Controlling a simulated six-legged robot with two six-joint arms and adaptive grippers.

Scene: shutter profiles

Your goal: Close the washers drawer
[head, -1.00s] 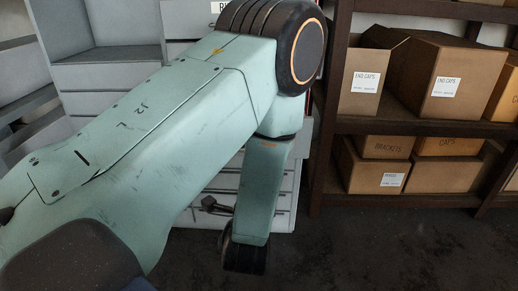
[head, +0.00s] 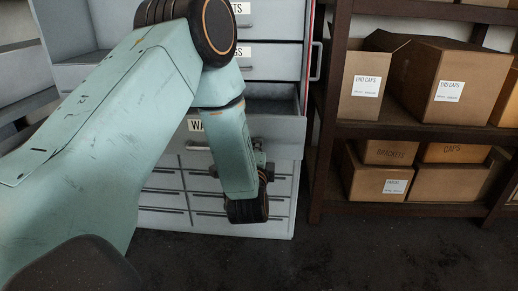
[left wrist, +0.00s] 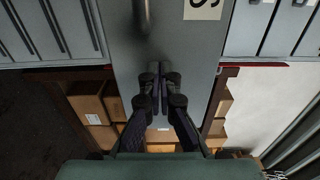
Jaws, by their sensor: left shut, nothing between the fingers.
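The washers drawer (head: 284,130) sticks out of the grey cabinet, and part of its dark inside shows above its front. Its label (head: 203,126) is partly hidden by my left arm, so only its first letters show. My left gripper (head: 259,150) is at the right part of the drawer front. In the left wrist view the shut, empty fingers (left wrist: 157,70) point at the grey drawer front (left wrist: 180,45), with a handle (left wrist: 145,14) and a label edge nearby. I cannot tell whether the fingertips touch it. My right gripper is not in view.
Other drawers (head: 262,55) above and small drawers (head: 165,200) below look shut. A dark wooden shelf (head: 415,130) with several cardboard boxes (head: 380,180) stands close on the right. The dark floor (head: 350,250) in front is clear.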

